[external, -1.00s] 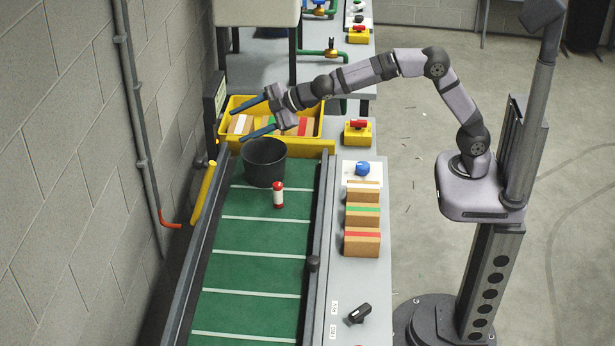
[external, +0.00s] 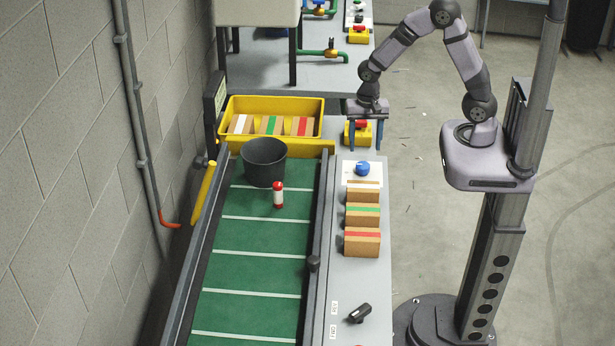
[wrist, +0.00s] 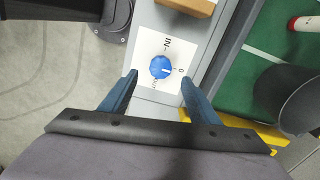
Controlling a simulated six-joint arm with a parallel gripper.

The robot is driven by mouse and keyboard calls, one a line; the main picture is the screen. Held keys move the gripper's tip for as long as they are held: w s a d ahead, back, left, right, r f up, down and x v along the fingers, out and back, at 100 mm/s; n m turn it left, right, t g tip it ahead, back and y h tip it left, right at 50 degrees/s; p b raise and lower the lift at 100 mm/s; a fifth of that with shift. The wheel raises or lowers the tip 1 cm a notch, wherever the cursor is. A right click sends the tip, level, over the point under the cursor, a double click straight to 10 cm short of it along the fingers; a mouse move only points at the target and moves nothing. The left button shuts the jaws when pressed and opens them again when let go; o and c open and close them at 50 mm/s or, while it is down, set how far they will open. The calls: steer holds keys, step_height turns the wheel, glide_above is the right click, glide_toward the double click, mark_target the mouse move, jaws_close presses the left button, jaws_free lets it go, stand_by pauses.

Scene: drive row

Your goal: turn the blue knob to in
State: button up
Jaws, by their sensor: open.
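The blue knob (external: 362,168) sits on a white plate at the far end of the grey side bench. In the wrist view the blue knob (wrist: 159,67) is on the white plate (wrist: 150,48), with IN printed above it, 0 to its right and another label at lower left. A pale mark on the knob appears to point toward 0. My gripper (external: 366,148) is open and points down, beyond the knob in the external view. In the wrist view my gripper (wrist: 159,77) has one finger on each side of the knob in the picture, touching nothing visible.
A yellow box with a red button (external: 361,125) stands close by the fingers. Several cardboard boxes (external: 361,242) line the bench nearer the camera. The green conveyor (external: 250,265) carries a dark bucket (external: 264,178) and a red-and-white bottle (external: 278,188).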

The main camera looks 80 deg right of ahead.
mark_target(365, 165)
steer(key=shift+w+f+p, duration=0.1)
steer(key=shift+f+p, duration=0.55)
steer(key=shift+f, duration=3)
steer(key=c, duration=1.1)
